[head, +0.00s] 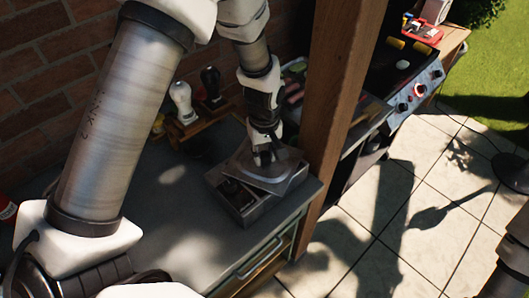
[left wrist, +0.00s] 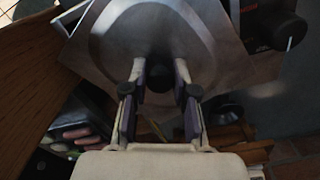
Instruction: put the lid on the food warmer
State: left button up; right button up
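The metal lid (head: 268,180) is a square plate with a raised rounded centre. It lies over the back right part of the food warmer (head: 246,214), turned and offset from its rim. The warmer's front left part is uncovered. I cannot tell whether the lid touches the rim. My left gripper (head: 264,157) points down at the lid's middle. In the left wrist view the lid (left wrist: 205,45) fills the upper middle, and the gripper's fingers (left wrist: 160,75) close on both sides of its dark knob (left wrist: 159,80). My right gripper is out of view.
The warmer stands near the right end of the grey counter (head: 190,230), beside a wooden post (head: 340,85). A rack with white and black-handled utensils (head: 183,103) stands behind left. A grill (head: 405,85) is beyond the post. The counter's front left is clear.

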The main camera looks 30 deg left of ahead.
aim_at(265, 154)
pick_arm(q)
jog(key=o, duration=0.3)
jog(key=shift+o, duration=0.2)
jog(key=shift+s, duration=0.1)
notch_tip(265, 154, up, 12)
